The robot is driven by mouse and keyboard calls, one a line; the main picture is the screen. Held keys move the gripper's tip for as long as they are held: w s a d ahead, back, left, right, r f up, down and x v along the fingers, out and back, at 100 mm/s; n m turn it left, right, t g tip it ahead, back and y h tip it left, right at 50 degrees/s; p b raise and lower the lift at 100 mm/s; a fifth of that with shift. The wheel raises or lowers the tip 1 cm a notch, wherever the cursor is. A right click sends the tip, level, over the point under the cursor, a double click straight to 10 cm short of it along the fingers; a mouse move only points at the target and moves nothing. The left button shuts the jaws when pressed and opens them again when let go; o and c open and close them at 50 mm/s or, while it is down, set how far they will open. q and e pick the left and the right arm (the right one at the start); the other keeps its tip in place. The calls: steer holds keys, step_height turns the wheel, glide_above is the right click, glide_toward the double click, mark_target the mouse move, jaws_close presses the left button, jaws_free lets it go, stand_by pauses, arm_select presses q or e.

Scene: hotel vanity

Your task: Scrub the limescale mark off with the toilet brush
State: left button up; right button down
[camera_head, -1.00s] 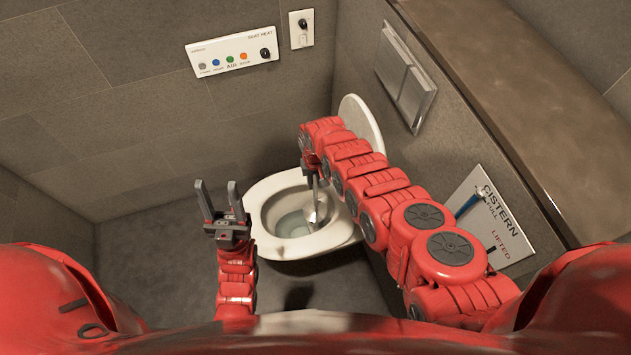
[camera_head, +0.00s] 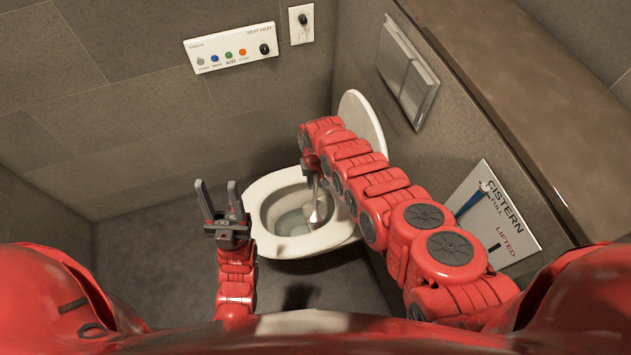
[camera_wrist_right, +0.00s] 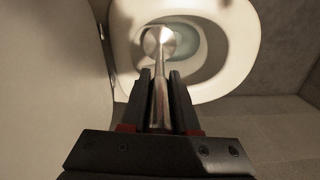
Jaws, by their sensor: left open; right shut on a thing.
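The toilet bowl (camera_head: 262,236) stands in the middle of the head view with its lid (camera_head: 362,117) raised. My right gripper (camera_head: 312,166) is above the bowl, shut on the toilet brush (camera_head: 317,205), whose metal handle points down into the bowl. In the right wrist view the brush handle (camera_wrist_right: 161,85) sits between the fingers of my right gripper (camera_wrist_right: 160,80), and its round metallic head is inside the bowl opening. My left gripper (camera_head: 218,196) is open and empty, left of the bowl. I cannot make out the limescale mark; the brush head may cover part of the bowl.
A button panel (camera_head: 230,48) and a small wall plate (camera_head: 301,24) are on the back wall. A flush plate (camera_head: 407,70) and a cistern sign (camera_head: 490,215) are on the right wall, below a brown ledge (camera_head: 540,90). The floor left of the toilet is clear.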

steer(key=shift+f+b, duration=0.65)
steer(key=shift+w+a+f+b, duration=0.1)
steer(key=shift+w+b, duration=0.25)
steer(key=shift+b, duration=0.25)
steer(key=shift+w+a+b, duration=0.15)
steer(key=shift+w+b, duration=0.25)
steer(key=shift+b, duration=0.45)
steer(key=shift+w+a, duration=0.1)
steer(key=shift+w, duration=0.1)
steer(key=shift+w+a+b, duration=0.25)
steer(key=shift+w+b, duration=0.6)
steer(key=shift+b, duration=1.4)
steer(key=shift+w+a+b, duration=0.3)
steer(key=shift+w+b, duration=0.6)
steer(key=shift+b, duration=1.65)
